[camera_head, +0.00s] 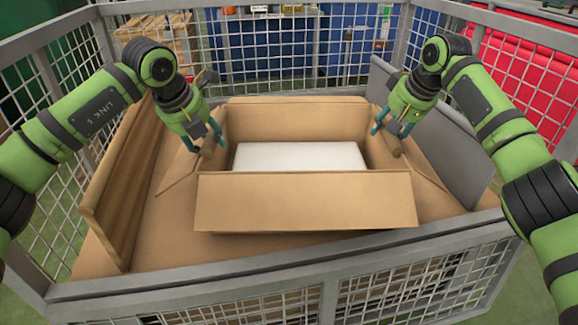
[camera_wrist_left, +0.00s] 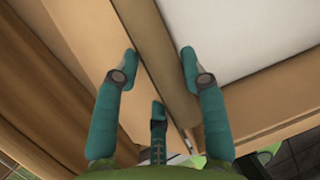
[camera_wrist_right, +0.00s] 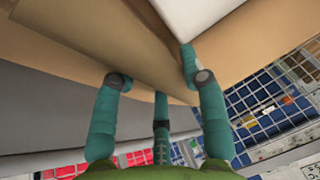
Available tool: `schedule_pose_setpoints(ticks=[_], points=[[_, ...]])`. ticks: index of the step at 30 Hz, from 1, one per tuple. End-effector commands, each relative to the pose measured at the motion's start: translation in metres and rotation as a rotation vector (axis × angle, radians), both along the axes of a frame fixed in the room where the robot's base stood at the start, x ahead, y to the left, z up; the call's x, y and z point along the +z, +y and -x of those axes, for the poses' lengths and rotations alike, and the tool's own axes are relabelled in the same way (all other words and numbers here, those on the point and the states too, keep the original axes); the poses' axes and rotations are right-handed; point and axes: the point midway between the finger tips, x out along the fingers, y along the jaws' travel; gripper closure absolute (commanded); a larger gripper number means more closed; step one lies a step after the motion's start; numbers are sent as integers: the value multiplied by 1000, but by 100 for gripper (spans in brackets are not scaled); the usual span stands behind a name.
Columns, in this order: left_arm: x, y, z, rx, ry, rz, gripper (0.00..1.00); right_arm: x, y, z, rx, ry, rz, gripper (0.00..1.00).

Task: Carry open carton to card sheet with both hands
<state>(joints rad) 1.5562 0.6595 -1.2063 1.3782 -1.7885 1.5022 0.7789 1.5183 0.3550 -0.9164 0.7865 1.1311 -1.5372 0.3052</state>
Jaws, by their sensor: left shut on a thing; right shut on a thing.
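The open brown carton (camera_head: 305,203) is in the middle of the head view, flaps folded outward, with a white block (camera_head: 298,157) inside. My left gripper (camera_head: 206,142) is shut on the carton's left wall; in the left wrist view the wall (camera_wrist_left: 152,45) runs between its teal fingers. My right gripper (camera_head: 388,130) is shut on the right wall (camera_wrist_right: 150,50), which lies between its fingers in the right wrist view. A flat brown card surface (camera_head: 165,240) lies below the carton. I cannot tell whether the carton touches it.
Grey mesh cage walls surround the carton, with a front rail (camera_head: 290,272) close by. A brown board (camera_head: 122,190) stands at the left and a grey panel (camera_head: 440,135) at the right. Blue containers (camera_head: 350,35) and a red one (camera_head: 525,70) are outside the cage.

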Motion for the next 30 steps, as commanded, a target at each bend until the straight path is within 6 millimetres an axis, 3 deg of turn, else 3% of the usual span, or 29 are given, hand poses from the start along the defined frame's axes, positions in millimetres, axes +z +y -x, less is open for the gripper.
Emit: schedule_pose_setpoints(ticks=[5, 6, 7, 20, 30], points=[[-5, -5, -1, -1, -13, 18, 100, -5, 6, -1, 4, -11, -20, 100], [-7, -4, 0, -1, -4, 14, 46, -7, 5, 0, 2, -2, -16, 45], [-7, -4, 0, -1, -3, 14, 34, -7, 5, 0, 2, -2, -16, 34], [-3, -1, 1, 0, -2, 5, 34, -8, 2, 0, 1, 1, -7, 34], [54, 9, 25, 0, -6, 7, 34, -8, 1, 0, 0, 1, -5, 34]])
